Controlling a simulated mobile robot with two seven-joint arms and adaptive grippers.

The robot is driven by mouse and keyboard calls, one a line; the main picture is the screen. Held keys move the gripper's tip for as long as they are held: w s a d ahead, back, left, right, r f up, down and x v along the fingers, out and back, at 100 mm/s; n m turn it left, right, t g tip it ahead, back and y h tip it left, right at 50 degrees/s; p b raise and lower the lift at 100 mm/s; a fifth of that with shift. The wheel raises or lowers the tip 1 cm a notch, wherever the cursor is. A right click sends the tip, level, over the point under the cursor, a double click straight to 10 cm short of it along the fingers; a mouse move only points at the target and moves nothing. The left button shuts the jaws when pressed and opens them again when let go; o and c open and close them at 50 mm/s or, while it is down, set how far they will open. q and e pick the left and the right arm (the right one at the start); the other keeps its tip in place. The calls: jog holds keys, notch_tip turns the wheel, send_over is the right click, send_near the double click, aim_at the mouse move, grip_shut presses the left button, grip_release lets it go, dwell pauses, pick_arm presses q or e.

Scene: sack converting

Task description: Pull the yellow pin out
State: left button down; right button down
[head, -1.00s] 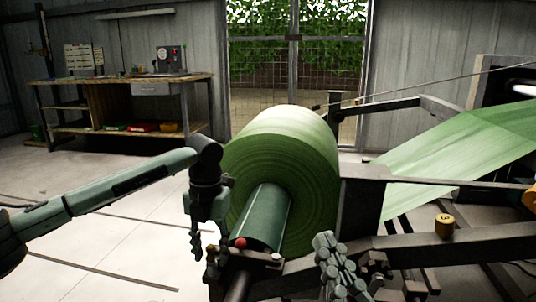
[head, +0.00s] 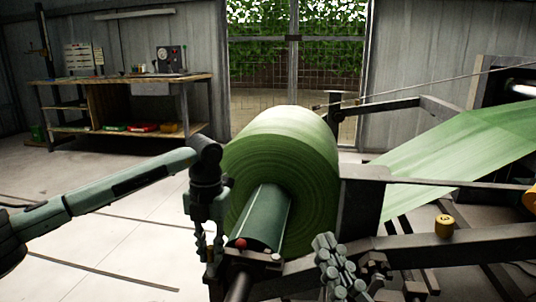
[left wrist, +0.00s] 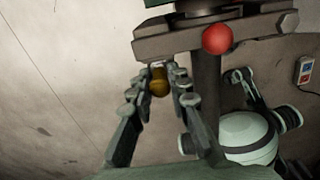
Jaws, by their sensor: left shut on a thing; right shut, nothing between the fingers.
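The yellow pin (left wrist: 159,86) shows in the left wrist view as a small yellow-brown knob in front of the dark metal bracket at the roll's shaft. My left gripper (left wrist: 163,76) is shut on it, with one finger on each side. Whether the pin's shank is still in the bracket is hidden. In the head view my left gripper (head: 211,250) points down just left of the shaft end, and the pin cannot be made out there. My right gripper (head: 325,242) is shut and empty, in front of the frame at lower middle.
A red ball knob (left wrist: 217,39) sits on the bracket close to my left fingers. The large green roll (head: 285,150) on its core stands right behind. A yellow cap (head: 444,226) sits on the frame rail at right. The floor at left is clear.

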aim_at(210, 246)
pick_arm(q)
jog(key=shift+d+r+p, duration=0.15)
jog(key=shift+r+p, duration=1.65)
jog(key=shift+r, duration=1.15)
jog(key=shift+r, duration=0.15)
jog(key=shift+s+r+p, duration=0.1)
jog(key=shift+r+p, duration=0.2)
jog(key=shift+r, duration=0.05)
